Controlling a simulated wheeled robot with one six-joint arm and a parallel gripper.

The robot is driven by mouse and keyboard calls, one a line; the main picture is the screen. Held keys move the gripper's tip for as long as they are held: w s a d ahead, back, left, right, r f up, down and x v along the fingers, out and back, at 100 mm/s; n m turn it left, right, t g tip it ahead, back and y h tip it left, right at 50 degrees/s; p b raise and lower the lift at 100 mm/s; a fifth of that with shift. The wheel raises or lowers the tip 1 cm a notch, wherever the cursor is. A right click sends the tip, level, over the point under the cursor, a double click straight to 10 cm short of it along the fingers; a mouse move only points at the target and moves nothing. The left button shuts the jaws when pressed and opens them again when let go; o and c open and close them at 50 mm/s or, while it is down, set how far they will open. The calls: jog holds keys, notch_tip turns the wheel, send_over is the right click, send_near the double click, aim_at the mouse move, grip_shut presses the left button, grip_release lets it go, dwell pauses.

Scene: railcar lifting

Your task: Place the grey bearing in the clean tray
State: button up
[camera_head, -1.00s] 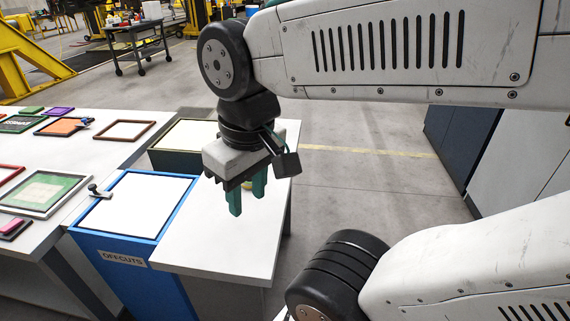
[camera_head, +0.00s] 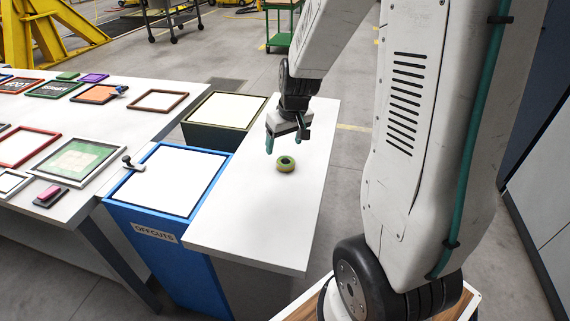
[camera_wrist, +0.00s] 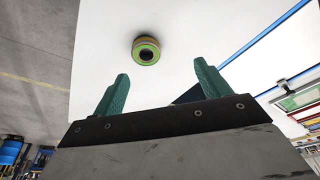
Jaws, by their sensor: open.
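A ring-shaped part (camera_head: 286,164) with a green and yellow rim and a dark centre lies flat on the white side table (camera_head: 250,225). It looks green-yellow, not grey. It also shows in the wrist view (camera_wrist: 146,50), beyond the fingertips and left of centre. My gripper (camera_head: 286,141) is open and empty, with teal fingers, above the table and just behind the ring in the head view. The fingers (camera_wrist: 162,72) stand apart in the wrist view and do not touch the ring. I cannot identify a grey bearing or a clean tray.
A blue bin labelled OFFCUTS (camera_head: 165,185) and a dark green bin (camera_head: 226,110), both with white tops, stand left of the side table. A long table (camera_head: 100,120) at left carries several coloured frames. The side table is otherwise clear.

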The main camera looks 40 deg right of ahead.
aim_at(286, 161)
jog(key=d+f, duration=0.1)
jog(key=w+d+f, duration=0.1)
jog(key=f, duration=0.1)
jog(key=shift+w+d+f, duration=0.15)
jog(key=shift+d+f, duration=0.1)
jog(key=x, duration=0.6)
jog(key=shift+w+d, duration=0.15)
jog(key=shift+d, duration=0.15)
jog(key=shift+w+f, duration=0.15)
jog(key=shift+f, duration=0.4)
jog(key=c, duration=1.4)
jog(key=shift+o, duration=0.2)
jog(key=shift+r, duration=0.15)
